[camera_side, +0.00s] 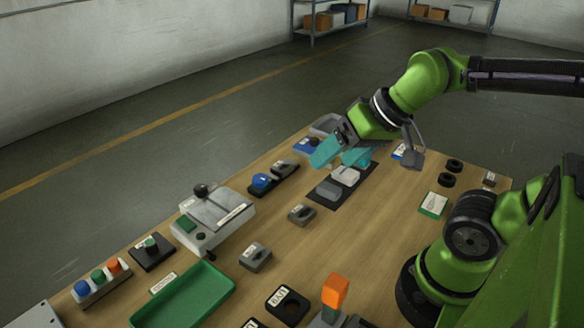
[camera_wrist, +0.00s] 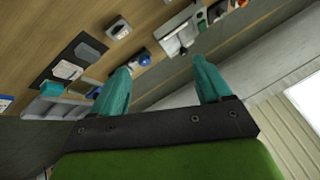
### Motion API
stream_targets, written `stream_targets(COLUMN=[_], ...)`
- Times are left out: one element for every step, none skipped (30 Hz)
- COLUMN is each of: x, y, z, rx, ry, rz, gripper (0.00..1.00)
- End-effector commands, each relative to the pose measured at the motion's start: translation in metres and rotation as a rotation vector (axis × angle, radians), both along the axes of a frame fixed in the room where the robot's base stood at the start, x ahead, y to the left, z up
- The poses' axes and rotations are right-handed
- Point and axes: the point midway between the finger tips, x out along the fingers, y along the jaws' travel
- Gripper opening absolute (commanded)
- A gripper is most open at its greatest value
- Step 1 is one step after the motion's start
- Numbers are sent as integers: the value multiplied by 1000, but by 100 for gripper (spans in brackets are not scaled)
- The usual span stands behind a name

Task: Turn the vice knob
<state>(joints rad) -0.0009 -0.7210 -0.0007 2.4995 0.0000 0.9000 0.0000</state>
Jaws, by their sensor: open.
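No readable label tells which part is the vice knob. A round blue knob (camera_side: 260,181) sits on a dark base with a grey block beside it. It also shows in the wrist view (camera_wrist: 145,60), between the fingers in the picture. A white machine (camera_side: 217,218) with a dark knob (camera_side: 201,190) on top stands to the left of it. Another blue part (camera_side: 307,145) lies farther back, near my gripper. My gripper (camera_side: 331,162) is above the far part of the table, its teal fingers apart and empty; they show in the wrist view (camera_wrist: 162,64).
A dark mat (camera_side: 326,203) with pale blocks lies below my gripper. A green tray (camera_side: 185,297), a row of coloured buttons (camera_side: 98,276) and an orange block (camera_side: 335,291) are nearer the front. Bare wood shows in the middle right of the table (camera_side: 370,238).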

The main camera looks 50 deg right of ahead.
Motion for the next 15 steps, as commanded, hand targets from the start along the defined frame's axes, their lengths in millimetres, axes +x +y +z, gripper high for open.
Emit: stream_targets(x=[4, 8, 17, 24, 33, 45, 55, 65, 79, 90, 100, 114, 125, 135, 149], y=[0, -1, -2, -4, -5, -8, -10, -12, -15, -18, -20, -24, -27, -30, -34], z=[-6, -7, -8, -8, -8, -7, -7, -7, -6, -7, -8, -10, -12, -14, -18], rx=[1, 2, 2, 1, -3, -16, -32, -46, -70, -90, -110, -138, -160, -183, -213], ry=[32, 48, 70, 88, 107, 133, 150, 168, 191, 208, 224, 245, 261, 276, 298], rz=[-1, -2, -4, -6, -3, 13, 32, 54, 89, 118, 152, 199, 237, 277, 334], gripper=[72, 72, 72, 72, 72, 72, 72, 72, 72, 72, 72, 72, 72, 72, 72])
